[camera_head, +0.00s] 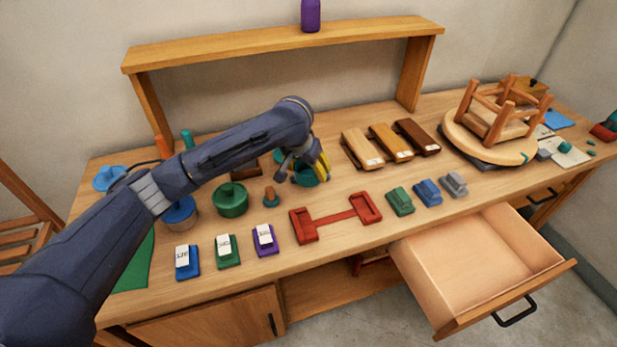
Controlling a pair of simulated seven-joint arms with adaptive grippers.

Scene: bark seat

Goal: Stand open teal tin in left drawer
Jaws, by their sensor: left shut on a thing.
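The open teal tin (307,180) is at the middle of the workbench, upright as far as I can see and partly covered by my gripper. My left gripper (304,171) reaches down over it from the left and is shut on it. I cannot tell whether the tin's base touches the bench. A yellow piece shows right beside the fingers. A wooden drawer (470,267) at the bench front, right of centre, is pulled open and looks empty. My right gripper is not in view.
A red bracket (336,217) and several small coloured blocks (427,191) lie between tin and drawer. Wooden planes (361,149) and an upturned stool (495,112) stand right. A shelf (290,42) spans the back.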

